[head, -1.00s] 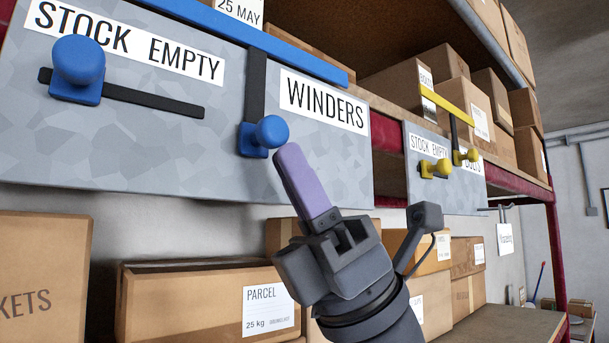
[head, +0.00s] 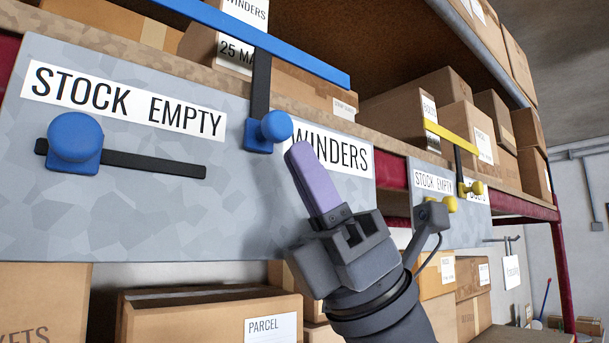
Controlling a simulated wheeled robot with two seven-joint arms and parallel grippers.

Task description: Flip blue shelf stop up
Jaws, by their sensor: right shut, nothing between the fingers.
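The blue shelf stop is a long blue bar (head: 275,46) on a dark upright strip, with a blue knob (head: 270,128) at its lower end. The bar stands above the top edge of the grey panel (head: 230,210), with a gap between them. The knob sits left of the WINDERS label (head: 345,156). My right gripper (head: 300,150) is shut and empty, its purple fingertips just below and right of the knob. I cannot tell whether they touch it. My left gripper is not in view.
A second blue knob (head: 75,138) sits on a horizontal dark slot under the STOCK EMPTY label (head: 122,98). A yellow stop (head: 452,138) with yellow knobs is on a panel further right. Cardboard boxes (head: 205,315) fill the shelf below.

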